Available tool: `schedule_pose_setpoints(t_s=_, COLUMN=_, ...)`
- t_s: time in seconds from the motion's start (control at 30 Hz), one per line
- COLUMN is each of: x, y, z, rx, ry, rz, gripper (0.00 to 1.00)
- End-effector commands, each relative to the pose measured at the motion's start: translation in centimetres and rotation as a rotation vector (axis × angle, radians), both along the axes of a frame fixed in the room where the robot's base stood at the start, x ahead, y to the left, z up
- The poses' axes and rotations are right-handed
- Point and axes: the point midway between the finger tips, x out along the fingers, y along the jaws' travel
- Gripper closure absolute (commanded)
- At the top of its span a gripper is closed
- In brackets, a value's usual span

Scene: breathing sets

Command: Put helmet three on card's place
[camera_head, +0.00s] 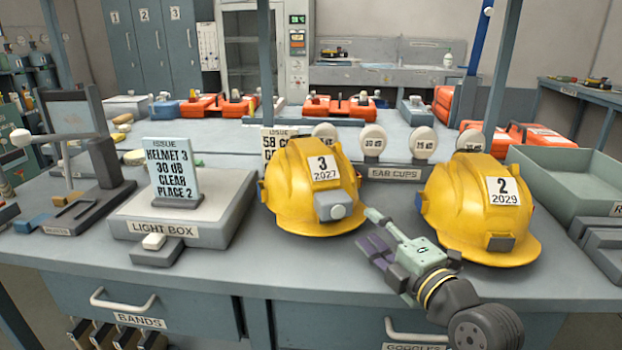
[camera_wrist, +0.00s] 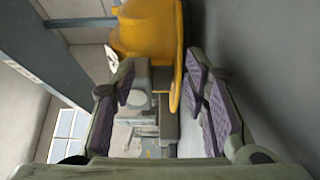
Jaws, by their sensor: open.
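Helmet three (camera_head: 300,205) is a yellow hard hat with a label reading 3 and 2027 and a grey front fitting. It sits on the bench right of the light box. The issue card (camera_head: 172,172) stands upright on the light box (camera_head: 205,218) and reads helmet 3, 30 dB, clear, place 2. My gripper (camera_head: 367,230) is open and empty, low over the bench just right of helmet three. In the wrist view a yellow helmet (camera_wrist: 150,28) shows beyond and between the open fingers (camera_wrist: 162,90); contact cannot be told. No place 2 marker is readable.
Helmet two (camera_head: 475,205) sits right of my gripper, close to my wrist. White ear cups (camera_head: 373,140) stand behind on the ear cups rack. A second card (camera_head: 270,140) is partly hidden behind helmet three. A green-grey tray (camera_head: 560,190) is at right.

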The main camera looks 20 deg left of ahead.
Motion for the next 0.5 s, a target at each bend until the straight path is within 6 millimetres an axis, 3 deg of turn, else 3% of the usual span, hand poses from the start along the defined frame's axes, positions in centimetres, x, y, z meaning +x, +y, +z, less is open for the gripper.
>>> schedule_pose_setpoints(t_s=0.07, x=-0.1, y=0.0, z=-1.1, rx=0.000, ry=0.003, rz=0.001, gripper=0.59)
schedule_pose_setpoints(t_s=0.27, x=1.0, y=1.2, z=-0.7, rx=0.000, ry=0.000, rz=0.002, gripper=0.59)
schedule_pose_setpoints(t_s=0.5, x=3.4, y=3.9, z=-0.6, rx=-0.001, ry=0.002, rz=0.004, gripper=0.59)
